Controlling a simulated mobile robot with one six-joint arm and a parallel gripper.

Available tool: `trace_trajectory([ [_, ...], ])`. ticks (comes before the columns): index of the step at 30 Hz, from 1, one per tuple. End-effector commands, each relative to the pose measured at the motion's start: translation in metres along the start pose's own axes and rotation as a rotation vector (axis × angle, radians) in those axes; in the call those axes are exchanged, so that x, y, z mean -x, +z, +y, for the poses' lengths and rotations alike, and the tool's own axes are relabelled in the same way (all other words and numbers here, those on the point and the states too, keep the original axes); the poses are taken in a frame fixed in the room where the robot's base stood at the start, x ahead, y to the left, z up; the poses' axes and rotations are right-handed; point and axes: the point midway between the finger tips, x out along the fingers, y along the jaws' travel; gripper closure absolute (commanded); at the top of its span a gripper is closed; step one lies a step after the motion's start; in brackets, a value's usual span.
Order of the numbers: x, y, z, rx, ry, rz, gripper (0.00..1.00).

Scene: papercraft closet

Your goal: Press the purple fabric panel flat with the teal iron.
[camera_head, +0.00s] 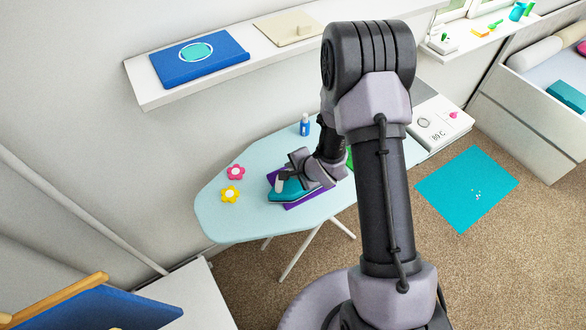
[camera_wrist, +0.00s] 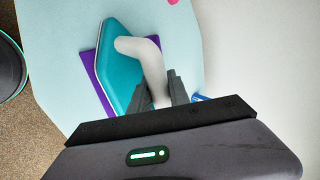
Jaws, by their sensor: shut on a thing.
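The teal iron (camera_head: 290,191) stands on the purple fabric panel (camera_head: 302,199) on the light blue ironing board (camera_head: 230,218). My gripper (camera_head: 307,172) is shut on the iron's pale handle. In the wrist view the iron (camera_wrist: 122,66) covers much of the panel, and purple (camera_wrist: 92,78) shows along its left side. The handle (camera_wrist: 150,70) runs into the jaws of my gripper (camera_wrist: 162,92). The iron looks flat on the panel, but I cannot tell how firmly it touches. Part of the panel is hidden under the iron and my gripper.
A blue bottle (camera_head: 304,125) stands at the board's back edge. A wall shelf (camera_head: 150,98) runs above. A teal mat (camera_head: 465,190) lies on the carpet.

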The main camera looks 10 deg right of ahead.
Motion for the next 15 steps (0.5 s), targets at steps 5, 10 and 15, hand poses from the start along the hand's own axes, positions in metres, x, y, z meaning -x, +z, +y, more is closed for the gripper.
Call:
trace_trajectory([
  [5,0.001,-0.006,-0.001,0.0,-0.003,0.002,1.0],
  [10,0.002,-0.026,0.0,-0.001,-0.003,0.002,1.0],
  [15,0.002,-0.039,0.002,0.0,-0.002,0.001,1.0],
])
